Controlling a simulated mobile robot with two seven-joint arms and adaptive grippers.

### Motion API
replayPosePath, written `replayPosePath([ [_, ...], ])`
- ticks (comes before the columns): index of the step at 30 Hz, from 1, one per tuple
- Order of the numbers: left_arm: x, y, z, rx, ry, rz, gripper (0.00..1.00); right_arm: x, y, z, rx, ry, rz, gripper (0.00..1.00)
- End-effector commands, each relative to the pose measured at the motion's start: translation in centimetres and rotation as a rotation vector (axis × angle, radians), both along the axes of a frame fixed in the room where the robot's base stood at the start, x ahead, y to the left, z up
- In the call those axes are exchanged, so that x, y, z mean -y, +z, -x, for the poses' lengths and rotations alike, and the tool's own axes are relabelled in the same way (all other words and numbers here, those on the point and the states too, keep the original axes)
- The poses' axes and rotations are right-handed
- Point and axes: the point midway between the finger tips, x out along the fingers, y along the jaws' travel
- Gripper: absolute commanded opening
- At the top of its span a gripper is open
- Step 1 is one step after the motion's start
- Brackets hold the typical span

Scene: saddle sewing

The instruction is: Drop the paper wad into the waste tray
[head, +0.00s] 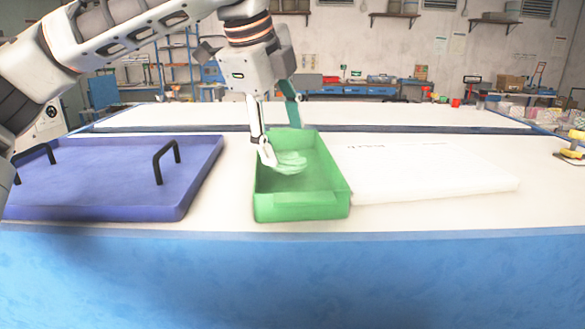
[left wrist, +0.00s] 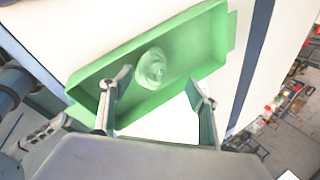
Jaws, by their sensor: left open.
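The waste tray is a green open box (head: 302,207) on the white table; it also fills much of the left wrist view (left wrist: 205,28). The paper wad (head: 291,163), a pale crumpled lump tinted green, shows inside the tray, and in the left wrist view (left wrist: 151,69) it appears against the tray floor. My left gripper (head: 281,135) is over the tray, pointing down, with its fingers spread. One fingertip is close beside the wad in the head view; whether they touch is unclear. My right gripper is out of sight.
A blue tray (head: 110,172) with black handles stands left of the green tray. A flat white board (head: 430,170) lies to its right. A yellow object (head: 572,145) is at the table's far right. The front of the table is clear.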

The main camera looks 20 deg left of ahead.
Motion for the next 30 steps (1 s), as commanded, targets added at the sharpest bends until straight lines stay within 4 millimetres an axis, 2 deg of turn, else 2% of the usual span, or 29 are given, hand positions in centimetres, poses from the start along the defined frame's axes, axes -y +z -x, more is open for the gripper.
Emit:
replayPosePath([
  [9, -0.6, 6.0, 2.6, 0.005, 0.001, -0.001, 0.60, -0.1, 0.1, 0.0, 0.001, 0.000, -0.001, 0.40],
  [15, -1.0, 8.7, 3.8, 0.004, 0.001, 0.000, 0.60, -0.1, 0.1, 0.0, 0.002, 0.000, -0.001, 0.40],
  [21, -1.1, 9.7, 4.3, 0.002, 0.000, 0.000, 0.60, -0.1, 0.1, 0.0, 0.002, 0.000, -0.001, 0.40],
  [30, -1.1, 9.8, 4.3, 0.001, 0.000, 0.000, 0.60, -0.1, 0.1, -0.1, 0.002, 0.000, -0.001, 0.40],
])
